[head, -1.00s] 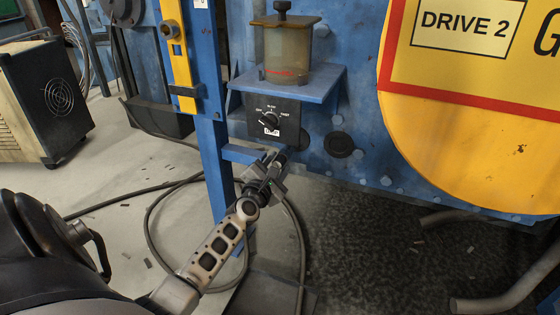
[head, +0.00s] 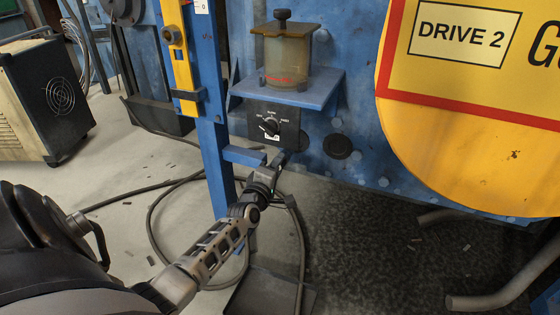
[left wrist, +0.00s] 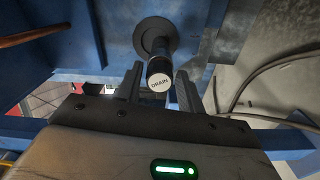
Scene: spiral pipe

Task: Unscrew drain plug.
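The drain plug (left wrist: 159,74) is a dark cylinder with a pale end cap marked DRAIN. In the left wrist view it stands out from a round dark flange (left wrist: 155,37) on the blue machine. My left gripper (left wrist: 158,92) has one finger on each side of the plug's end. A gap shows at the left finger; the right finger is very close, and contact there cannot be told. In the head view my left gripper (head: 278,163) is below the dial panel, seen nearly edge-on, and the plug cannot be made out there. My right gripper is not in view.
Above the gripper are a black dial panel (head: 272,125) and a blue shelf (head: 300,91) bearing a clear reservoir (head: 287,57). A blue post (head: 213,130) stands close on the left. A yellow DRIVE 2 guard (head: 460,140) is at right. Cables (head: 150,215) lie on the floor.

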